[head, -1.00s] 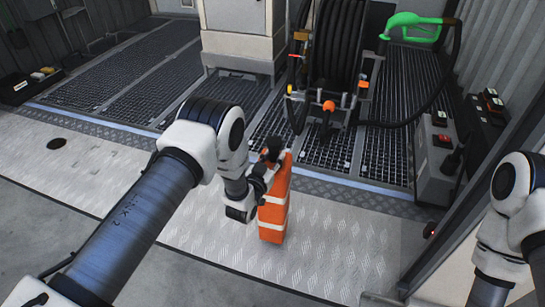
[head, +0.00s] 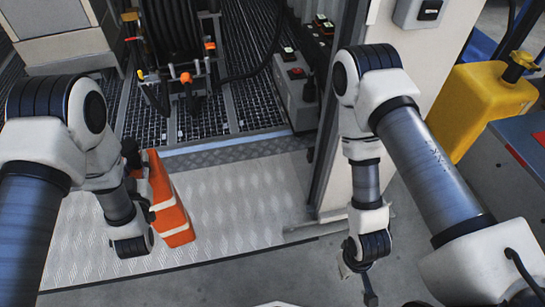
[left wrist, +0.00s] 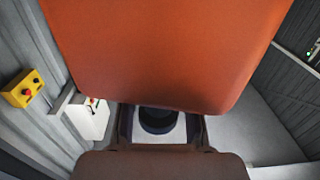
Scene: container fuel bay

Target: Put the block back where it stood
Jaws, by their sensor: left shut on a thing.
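The block (head: 170,208) is orange with white bands. In the head view it is held tilted at the left, over the pale tread-plate floor, and my arm covers part of its left side. My left gripper (head: 137,172) is shut on it, and its fingers are mostly hidden. In the left wrist view the block's orange face (left wrist: 165,50) fills the upper middle, close to the camera. My right gripper (head: 359,276) points down at the lower middle of the head view, apart from the block. Its fingers are too small and hidden to judge.
A hose reel (head: 174,40) stands on dark grating behind the block. A grey control box (head: 297,92) and a pale post (head: 338,135) are right of it. A yellow container (head: 488,105) stands at the far right. The tread plate (head: 245,205) between the arms is clear.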

